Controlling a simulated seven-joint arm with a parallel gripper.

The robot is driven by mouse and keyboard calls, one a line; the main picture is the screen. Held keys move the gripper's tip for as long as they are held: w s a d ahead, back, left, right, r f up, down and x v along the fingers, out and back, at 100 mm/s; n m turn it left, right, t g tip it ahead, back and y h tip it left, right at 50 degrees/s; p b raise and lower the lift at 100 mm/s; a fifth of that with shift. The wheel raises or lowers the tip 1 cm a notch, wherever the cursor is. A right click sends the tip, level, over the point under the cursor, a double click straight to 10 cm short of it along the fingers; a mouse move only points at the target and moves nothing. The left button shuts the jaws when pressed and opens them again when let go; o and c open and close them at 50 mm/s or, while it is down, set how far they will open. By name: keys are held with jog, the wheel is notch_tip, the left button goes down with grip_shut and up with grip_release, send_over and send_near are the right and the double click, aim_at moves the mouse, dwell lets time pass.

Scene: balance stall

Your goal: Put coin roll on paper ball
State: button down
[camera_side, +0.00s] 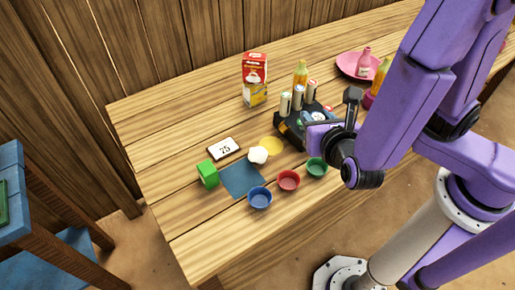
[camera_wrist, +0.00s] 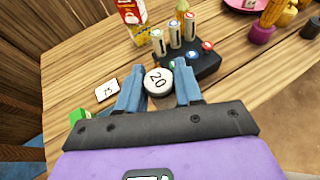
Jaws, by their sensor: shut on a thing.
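My gripper (camera_wrist: 158,82) is shut on a white round-ended piece marked 20, which I take for the coin roll (camera_wrist: 157,80). In the side view my gripper (camera_side: 318,120) is beside the black rack, and the held piece is hard to make out. The paper ball (camera_side: 258,155), white and crumpled, lies on the table to the left of my gripper, between the yellow disc and the blue mat. I cannot make out the paper ball in the wrist view.
The black rack (camera_side: 283,130) holds several upright cylinders. A carton (camera_side: 255,80) stands behind it. Blue (camera_side: 260,198), red (camera_side: 289,181) and green (camera_side: 317,168) cups line the front. A green cube (camera_side: 207,174), a 75 card (camera_side: 224,149), a yellow disc (camera_side: 272,146) and a blue mat (camera_side: 240,180) surround the ball.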

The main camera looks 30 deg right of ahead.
jog(key=w+a+f, duration=0.2)
jog(key=w, duration=0.1)
jog(key=w+a+f, duration=0.2)
jog(key=w+f, duration=0.1)
jog(key=w, duration=0.1)
jog(key=w+a+f, duration=0.2)
jog(key=w+f, duration=0.1)
jog(key=shift+w+f, duration=0.25)
jog(key=shift+w, duration=0.15)
jog(key=shift+w+a+f, duration=0.3)
jog(key=shift+w+f, duration=0.2)
jog(key=shift+f, duration=1.7)
jog(key=shift+f, duration=0.1)
jog(key=c, duration=0.7)
grip_release()
jog(key=shift+c, duration=0.2)
